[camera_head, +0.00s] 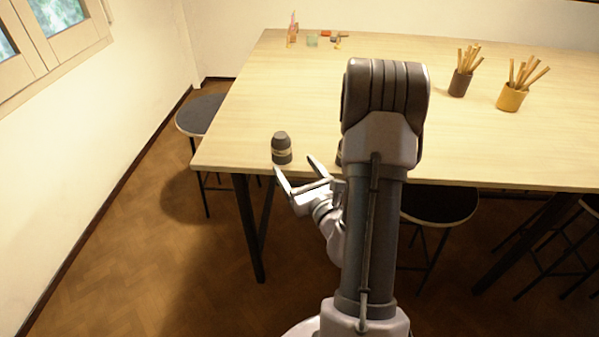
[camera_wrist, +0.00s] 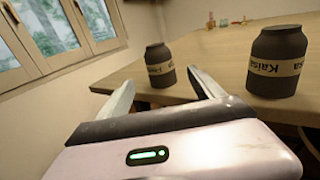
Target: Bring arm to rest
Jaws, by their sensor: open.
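My gripper (camera_head: 294,171) is open and empty, at the near edge of the table, just in front of a dark labelled jar (camera_head: 282,148). In the wrist view my gripper (camera_wrist: 162,85) has its two fingers spread, with that jar (camera_wrist: 160,66) standing upright beyond them. A second dark jar (camera_wrist: 277,62) with a pale label stands on the table to the right of the fingers. In the head view it is mostly hidden behind my arm. The fingers touch neither jar, as far as I can see.
The long wooden table (camera_head: 260,90) carries a dark cup (camera_head: 459,84) and a yellow cup (camera_head: 511,98) of wooden tools, with small items (camera_head: 312,40) at the far left. Stools (camera_head: 200,112) (camera_head: 440,204) stand around it. Open floor (camera_head: 150,260) lies to the left.

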